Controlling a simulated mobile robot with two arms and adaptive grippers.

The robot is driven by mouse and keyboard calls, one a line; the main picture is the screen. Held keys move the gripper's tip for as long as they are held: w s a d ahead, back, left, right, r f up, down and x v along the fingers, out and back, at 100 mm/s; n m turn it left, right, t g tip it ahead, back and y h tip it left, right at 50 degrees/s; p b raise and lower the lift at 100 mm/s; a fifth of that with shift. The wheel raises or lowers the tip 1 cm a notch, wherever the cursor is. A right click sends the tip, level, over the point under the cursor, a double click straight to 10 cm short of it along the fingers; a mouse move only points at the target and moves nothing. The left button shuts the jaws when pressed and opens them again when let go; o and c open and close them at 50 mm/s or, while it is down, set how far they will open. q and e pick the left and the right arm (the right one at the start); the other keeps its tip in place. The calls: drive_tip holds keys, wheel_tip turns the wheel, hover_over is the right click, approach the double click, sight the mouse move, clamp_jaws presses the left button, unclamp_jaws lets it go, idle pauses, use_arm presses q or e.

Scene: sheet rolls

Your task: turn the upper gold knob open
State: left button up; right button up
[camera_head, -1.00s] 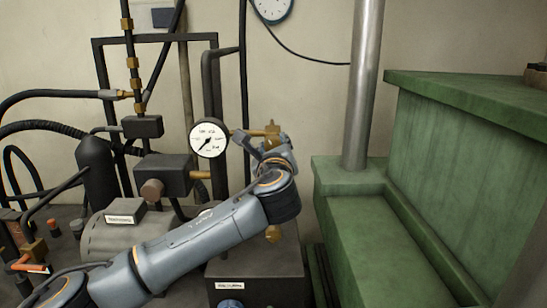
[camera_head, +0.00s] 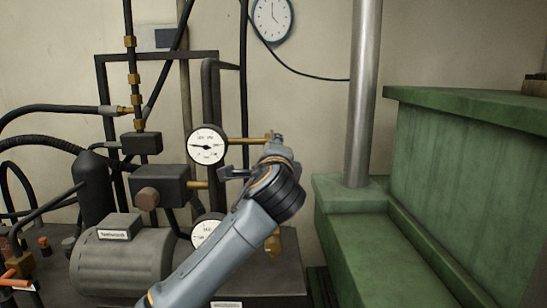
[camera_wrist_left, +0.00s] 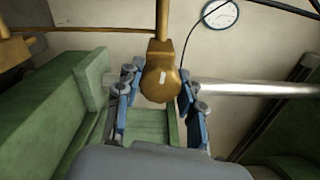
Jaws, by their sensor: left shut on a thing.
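The upper gold knob (camera_wrist_left: 158,82) stands between the two blue-padded fingers of my left gripper (camera_wrist_left: 160,75) in the left wrist view, with a pale mark on its face. In the head view my left gripper (camera_head: 275,150) covers most of the knob at the right end of a gold pipe (camera_head: 245,140). My left gripper is shut on the knob. The upper round gauge (camera_head: 207,145) is left of it, its needle pointing left. A lower gold fitting (camera_head: 273,243) shows partly behind my arm. My right gripper is out of view.
A lower gauge (camera_head: 206,230) is partly hidden by my arm. A dark valve block (camera_head: 160,186) and grey motor (camera_head: 120,265) stand left. A steel column (camera_head: 363,100) and green machine (camera_head: 450,150) stand right. A wall clock (camera_head: 272,18) hangs behind.

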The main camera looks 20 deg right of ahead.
use_arm(q)
drive_tip(key=shift+n, duration=0.6)
drive_tip(key=o, duration=1.2)
drive_tip(key=shift+s, duration=0.1)
drive_tip(key=v, duration=1.1)
drive_tip(key=shift+s+a, duration=0.25)
drive_tip(key=shift+s, duration=0.1)
